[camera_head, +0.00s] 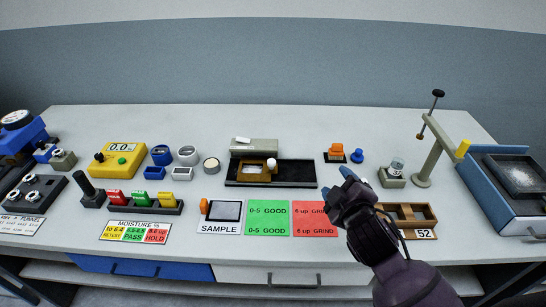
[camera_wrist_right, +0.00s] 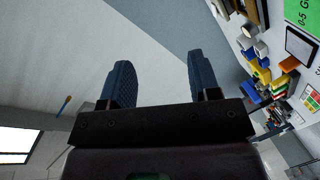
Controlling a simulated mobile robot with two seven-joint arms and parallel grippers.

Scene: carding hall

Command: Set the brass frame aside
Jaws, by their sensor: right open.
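The brass frame (camera_head: 255,175) sits on the black base board (camera_head: 300,172) at the middle of the bench, in front of a grey block (camera_head: 254,146). It has a dark opening and a pale round knob beside it. My right gripper (camera_head: 352,178) is open and empty, to the right of the board and apart from the frame, over the red card's right edge. In the right wrist view its two dark blue fingers (camera_wrist_right: 160,80) stand wide apart with nothing between them. My left gripper is not in view.
Green (camera_head: 268,218) and red (camera_head: 312,219) cards lie in front of the board. A sample pad (camera_head: 224,211) is left of them, a wooden tray (camera_head: 418,212) right. A grey post (camera_head: 433,155) rises at the right. Bare bench lies behind the board.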

